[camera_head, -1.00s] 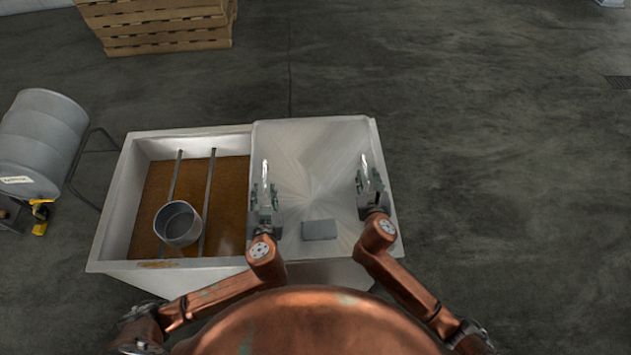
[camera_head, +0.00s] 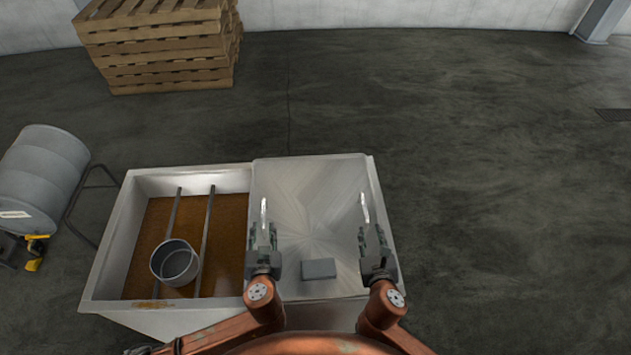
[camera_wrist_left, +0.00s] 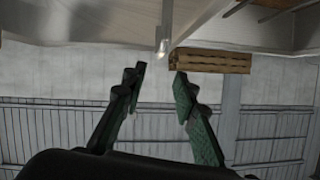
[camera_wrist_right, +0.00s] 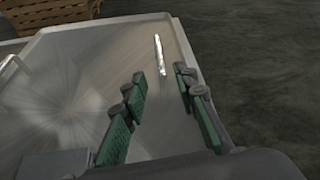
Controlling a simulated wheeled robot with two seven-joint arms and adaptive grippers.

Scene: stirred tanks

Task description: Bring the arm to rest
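My left gripper (camera_head: 262,238) is open and empty over the left side of the pale metal cover (camera_head: 310,180). In the left wrist view its fingers (camera_wrist_left: 158,82) stand apart. My right gripper (camera_head: 372,240) is open and empty over the cover's right side. In the right wrist view its green-padded fingers (camera_wrist_right: 163,82) also stand apart. A narrow shiny bar (camera_head: 264,212) lies just ahead of the left fingers. A second shiny bar (camera_head: 364,208) lies ahead of the right fingers, and shows clear of them in the right wrist view (camera_wrist_right: 159,55).
A grey block (camera_head: 319,269) lies on the cover between the arms. Left of it, a grey pot (camera_head: 175,262) sits at two rails over the open tank (camera_head: 112,250) with brown contents. Floor to the right is clear.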

